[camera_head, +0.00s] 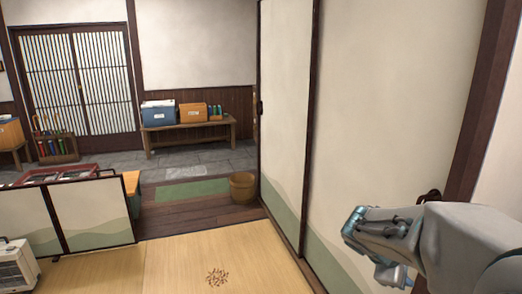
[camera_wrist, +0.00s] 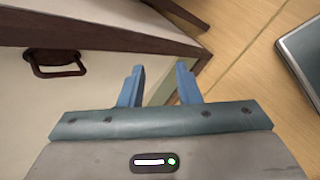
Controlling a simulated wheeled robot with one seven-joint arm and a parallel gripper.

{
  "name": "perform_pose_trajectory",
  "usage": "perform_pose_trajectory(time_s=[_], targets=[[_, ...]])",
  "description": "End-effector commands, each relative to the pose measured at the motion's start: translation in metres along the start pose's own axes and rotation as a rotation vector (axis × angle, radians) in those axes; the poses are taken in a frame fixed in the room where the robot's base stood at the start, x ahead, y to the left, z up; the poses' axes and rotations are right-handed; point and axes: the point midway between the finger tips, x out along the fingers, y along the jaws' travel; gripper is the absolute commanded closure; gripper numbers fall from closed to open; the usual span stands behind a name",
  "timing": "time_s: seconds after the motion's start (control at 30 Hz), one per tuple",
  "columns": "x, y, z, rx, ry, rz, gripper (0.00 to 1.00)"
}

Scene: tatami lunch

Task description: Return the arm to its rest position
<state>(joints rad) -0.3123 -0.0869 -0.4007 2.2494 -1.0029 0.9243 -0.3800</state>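My arm reaches in from the right edge in the head view, with its grey-teal end (camera_head: 380,240) in front of the pale sliding panels. My gripper (camera_wrist: 158,68) shows in the wrist view with its two blue fingers apart and nothing between them. Beyond the fingers are a pale panel with a dark wood edge and the tatami floor. The fingertips are hard to make out in the head view.
A dark handle (camera_wrist: 56,65) is on the pale panel left of the fingers. A grey flat object (camera_wrist: 303,55) lies at right. In the head view, a wooden bucket (camera_head: 242,187), a low screen (camera_head: 95,213) and a twig-like pile (camera_head: 217,277) show; the tatami (camera_head: 175,262) is mostly clear.

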Motion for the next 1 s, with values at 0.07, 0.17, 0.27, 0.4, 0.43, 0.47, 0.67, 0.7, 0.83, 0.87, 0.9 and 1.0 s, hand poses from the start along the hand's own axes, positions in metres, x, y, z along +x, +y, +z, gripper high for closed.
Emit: perform_pose_trajectory(time_s=[0.07, 0.17, 0.27, 0.4, 0.43, 0.47, 0.67, 0.7, 0.83, 0.87, 0.9, 1.0], targets=[[-0.031, -0.015, 0.010, 0.154, 0.074, -0.095, 0.70], [-0.064, -0.038, 0.012, 0.339, 0.155, -0.216, 0.70], [-0.099, -0.060, 0.012, 0.519, 0.222, -0.339, 0.70], [-0.146, -0.085, 0.010, 0.740, 0.290, -0.498, 0.70], [-0.154, -0.090, 0.010, 0.777, 0.301, -0.526, 0.70], [-0.162, -0.093, 0.009, 0.814, 0.310, -0.553, 0.70], [-0.191, -0.110, 0.004, 0.956, 0.340, -0.664, 0.70], [-0.193, -0.112, 0.004, 0.967, 0.342, -0.673, 0.70], [-0.194, -0.112, 0.003, 0.972, 0.343, -0.678, 0.70], [-0.194, -0.112, 0.003, 0.972, 0.343, -0.678, 0.70], [-0.194, -0.112, 0.003, 0.972, 0.343, -0.678, 0.70], [-0.194, -0.112, 0.003, 0.972, 0.343, -0.678, 0.70]])
